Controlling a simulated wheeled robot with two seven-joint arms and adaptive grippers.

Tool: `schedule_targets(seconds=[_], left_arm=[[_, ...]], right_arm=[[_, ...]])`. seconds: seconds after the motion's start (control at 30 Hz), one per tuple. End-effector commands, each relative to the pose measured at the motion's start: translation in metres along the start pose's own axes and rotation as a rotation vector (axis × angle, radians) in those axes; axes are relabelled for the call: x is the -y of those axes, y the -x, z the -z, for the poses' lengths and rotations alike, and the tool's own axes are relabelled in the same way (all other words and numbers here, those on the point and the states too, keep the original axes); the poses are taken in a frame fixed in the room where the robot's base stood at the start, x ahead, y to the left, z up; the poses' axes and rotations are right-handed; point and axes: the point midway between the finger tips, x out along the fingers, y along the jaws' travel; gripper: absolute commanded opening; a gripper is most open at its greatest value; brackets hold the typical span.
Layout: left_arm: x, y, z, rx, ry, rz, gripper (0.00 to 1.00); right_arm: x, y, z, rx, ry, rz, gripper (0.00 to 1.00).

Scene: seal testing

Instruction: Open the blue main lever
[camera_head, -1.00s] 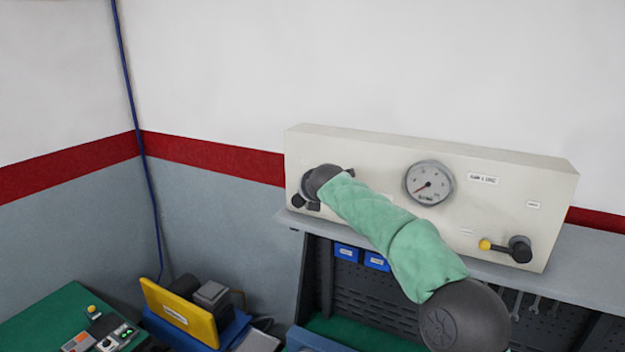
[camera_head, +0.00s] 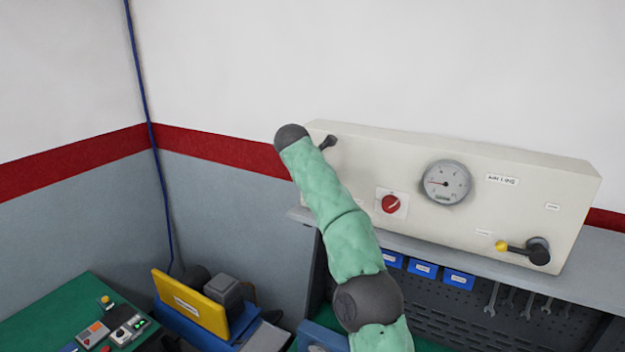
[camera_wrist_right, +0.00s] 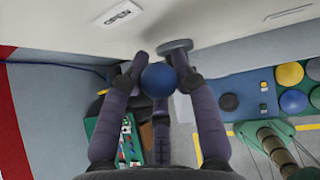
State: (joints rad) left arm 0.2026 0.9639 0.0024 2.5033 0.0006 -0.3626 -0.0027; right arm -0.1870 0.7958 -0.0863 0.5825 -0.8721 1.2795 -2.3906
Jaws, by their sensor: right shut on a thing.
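The blue main lever shows in the right wrist view as a round blue knob (camera_wrist_right: 158,80) beside a grey round hub (camera_wrist_right: 176,46) on the pale panel. My right gripper (camera_wrist_right: 160,64) is shut on the knob, its dark fingers around it. In the head view my right arm crosses in front of the panel's left end, its wrist at the upper left corner. It hides the knob and gripper there. A small dark part (camera_head: 328,142) shows beside the wrist; I cannot tell whether it is lever or gripper. My left gripper is not in view.
The panel (camera_head: 400,150) carries a gauge (camera_head: 446,182), a red dial (camera_head: 391,204) and a yellow-tipped black lever (camera_head: 525,249) at right. Below are blue bins (camera_head: 423,269) and hanging wrenches (camera_head: 518,300). A yellow plate (camera_head: 190,303) and a green table (camera_head: 55,320) are at lower left.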

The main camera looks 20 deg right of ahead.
Motion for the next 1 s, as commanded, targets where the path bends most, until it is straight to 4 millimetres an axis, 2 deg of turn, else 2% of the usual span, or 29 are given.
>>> schedule_targets(seconds=[0.73,0.77,0.8,1.0], left_arm=[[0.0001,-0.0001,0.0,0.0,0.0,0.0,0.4],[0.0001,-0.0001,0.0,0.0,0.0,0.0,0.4],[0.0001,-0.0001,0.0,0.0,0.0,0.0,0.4],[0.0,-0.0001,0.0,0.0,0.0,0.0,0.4]], right_arm=[[-0.0014,-0.0027,0.0048,-0.019,0.04,0.035,0.0],[-0.0015,-0.0027,0.0048,-0.018,0.04,0.035,0.37],[-0.0014,-0.0027,0.0047,-0.018,0.04,0.035,0.46],[-0.0003,-0.0015,0.0028,-0.014,0.037,0.034,0.46]])
